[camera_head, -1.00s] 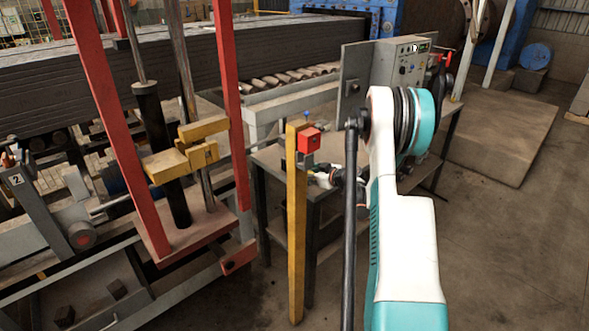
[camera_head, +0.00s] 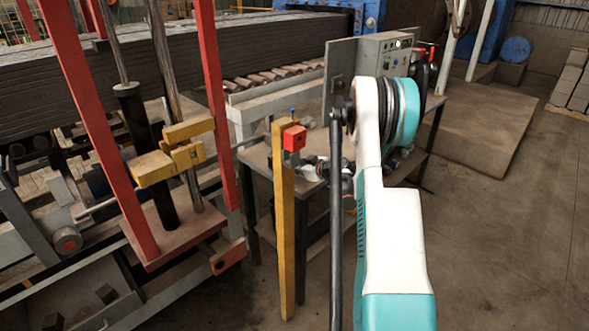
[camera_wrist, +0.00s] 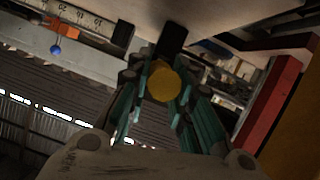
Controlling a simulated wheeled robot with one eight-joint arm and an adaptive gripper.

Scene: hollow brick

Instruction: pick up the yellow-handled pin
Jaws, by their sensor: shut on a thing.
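The yellow round handle of the pin (camera_wrist: 163,83) shows in the middle of the wrist view, between the teal fingers of my gripper (camera_wrist: 160,95). The fingers are shut on it from both sides. The pin's shaft cannot be made out; a dark block lies behind the handle. In the head view my gripper (camera_head: 313,170) is small, right of the yellow post and just below the red box, partly hidden by my arm. The yellow handle cannot be made out there.
A yellow post (camera_head: 286,230) carries a red box (camera_head: 294,138) with a blue knob (camera_head: 292,111) on top. A dark table (camera_head: 257,157) stands behind it. A red press frame (camera_head: 216,100) is at left. A control box (camera_head: 385,57) stands behind my arm. Open floor lies at right.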

